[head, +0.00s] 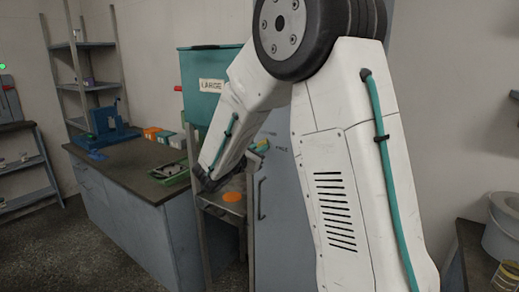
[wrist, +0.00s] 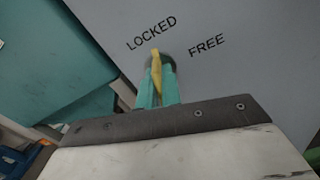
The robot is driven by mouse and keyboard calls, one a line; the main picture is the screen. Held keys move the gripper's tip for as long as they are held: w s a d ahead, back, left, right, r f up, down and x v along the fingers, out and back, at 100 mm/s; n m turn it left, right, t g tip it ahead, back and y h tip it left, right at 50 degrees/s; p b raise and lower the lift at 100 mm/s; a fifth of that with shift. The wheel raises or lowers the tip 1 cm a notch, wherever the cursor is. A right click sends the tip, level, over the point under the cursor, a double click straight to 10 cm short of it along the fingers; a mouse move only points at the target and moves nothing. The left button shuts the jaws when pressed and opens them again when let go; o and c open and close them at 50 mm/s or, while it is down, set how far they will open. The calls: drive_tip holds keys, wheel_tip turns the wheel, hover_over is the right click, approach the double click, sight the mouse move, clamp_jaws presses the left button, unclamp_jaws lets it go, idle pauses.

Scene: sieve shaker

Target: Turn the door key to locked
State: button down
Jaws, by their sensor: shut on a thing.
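The yellow door key (wrist: 156,70) is in a dark round lock (wrist: 168,62) on the grey door (wrist: 235,75). My gripper (wrist: 157,88) has its teal fingers shut on the key, one on each side. The door is marked LOCKED (wrist: 151,33) above left of the lock and FREE (wrist: 206,45) to its right. The key's top end points up, nearer the LOCKED word than FREE. In the head view, my gripper (head: 260,147) is at the door (head: 281,190), partly hidden by my arm, and the key cannot be made out clearly.
A teal bin (head: 205,65) labelled LARGE stands left of the door. A small stand with an orange disc (head: 232,197) is below my wrist. The door handle (head: 261,198) is below the lock. A dark-topped bench (head: 135,165) is at left.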

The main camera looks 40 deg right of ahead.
drive_tip(key=shift+n, duration=1.5)
drive_tip(key=c, duration=1.6)
unclamp_jaws()
drive_tip(key=v, duration=0.7)
drive_tip(key=shift+a, duration=0.4)
